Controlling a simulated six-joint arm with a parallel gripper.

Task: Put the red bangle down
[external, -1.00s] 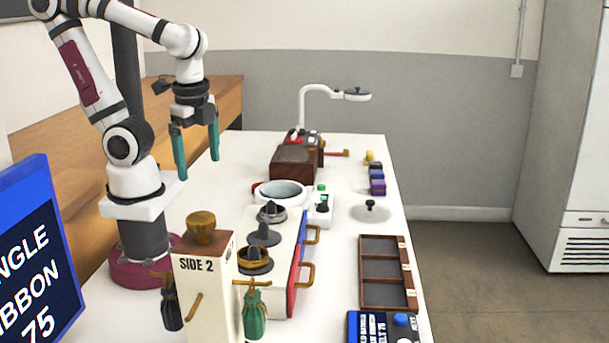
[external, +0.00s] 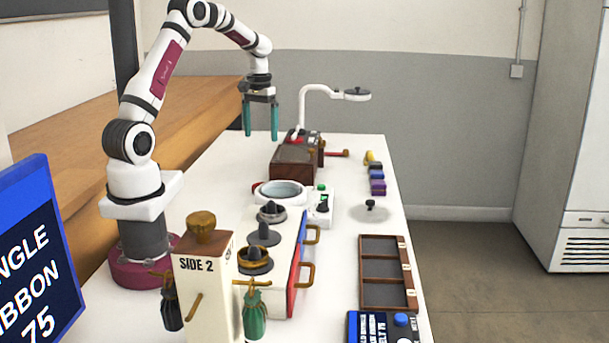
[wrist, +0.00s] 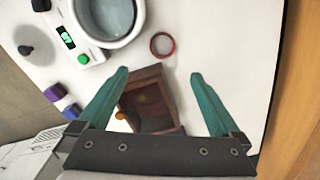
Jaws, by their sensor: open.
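The red bangle (wrist: 153,48) lies flat on the white table beside the round grey-white basin (wrist: 142,22), apart from it, in the wrist view. In the external view only a bit of red (external: 255,187) shows at the basin's left edge; the rest is hidden. My gripper (external: 261,136) is open and empty, its teal fingers pointing down, high above the table near the brown box (external: 290,168). In the wrist view my gripper (wrist: 160,73) has the brown box between and below its fingers, with the bangle just past the fingertips.
A white device with a green button (external: 322,206) stands right of the basin. A lamp-like white arm (external: 310,90) rises behind the box. Small coloured blocks (external: 377,187) and a compartment tray (external: 362,285) line the right edge. A "SIDE 2" stand (external: 195,290) is in front.

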